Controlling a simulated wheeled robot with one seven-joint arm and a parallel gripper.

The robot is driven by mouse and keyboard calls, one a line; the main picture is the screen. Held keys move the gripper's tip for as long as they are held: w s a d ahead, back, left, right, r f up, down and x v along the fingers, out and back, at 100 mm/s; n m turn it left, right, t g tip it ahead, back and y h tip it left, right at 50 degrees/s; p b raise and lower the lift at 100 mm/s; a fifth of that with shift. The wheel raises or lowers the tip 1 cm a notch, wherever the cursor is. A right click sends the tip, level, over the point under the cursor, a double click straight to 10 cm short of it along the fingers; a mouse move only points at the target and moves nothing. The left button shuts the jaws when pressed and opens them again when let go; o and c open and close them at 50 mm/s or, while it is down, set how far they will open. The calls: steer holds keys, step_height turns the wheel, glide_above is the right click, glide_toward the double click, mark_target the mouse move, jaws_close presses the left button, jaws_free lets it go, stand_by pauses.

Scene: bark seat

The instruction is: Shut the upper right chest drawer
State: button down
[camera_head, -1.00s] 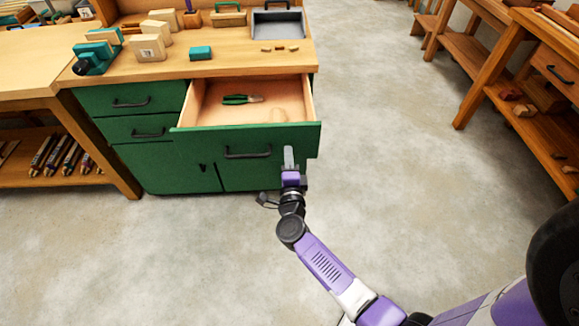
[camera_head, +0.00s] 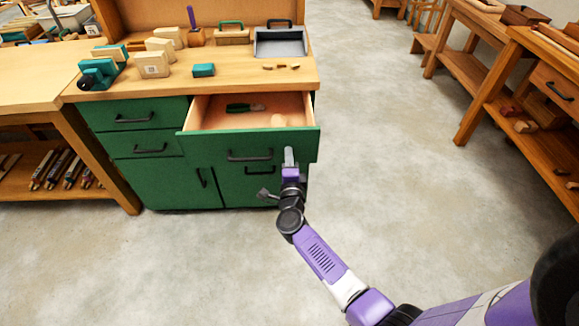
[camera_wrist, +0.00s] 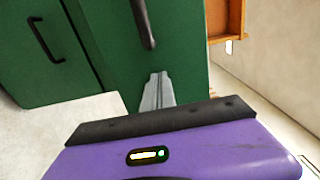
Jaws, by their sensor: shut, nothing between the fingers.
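The upper right drawer (camera_head: 220,147) of the green chest is pulled partly out. Its front has a dark bar handle (camera_head: 250,155), and its wooden inside shows green-handled pliers (camera_head: 245,107). My gripper (camera_head: 289,155) is shut and empty, at the right part of the drawer front, right of the handle. In the wrist view my closed grey fingers (camera_wrist: 157,90) point at a green front, just below a dark handle (camera_wrist: 143,22). I cannot tell whether the fingertips touch the front.
The chest top (camera_head: 235,82) holds wooden blocks, a teal block (camera_head: 204,70) and a grey tray (camera_head: 281,42). A workbench (camera_head: 35,75) adjoins on the left. Wooden shelving (camera_head: 520,95) stands at the right. The floor between is clear.

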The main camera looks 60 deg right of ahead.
steer(key=b+x, duration=0.9)
steer(key=x, duration=1.2)
steer(key=shift+f, duration=0.1)
steer(key=shift+w+d+b, duration=0.25)
steer(key=shift+b, duration=0.1)
steer(key=shift+w+d+r, duration=0.15)
steer(key=shift+r, duration=0.2)
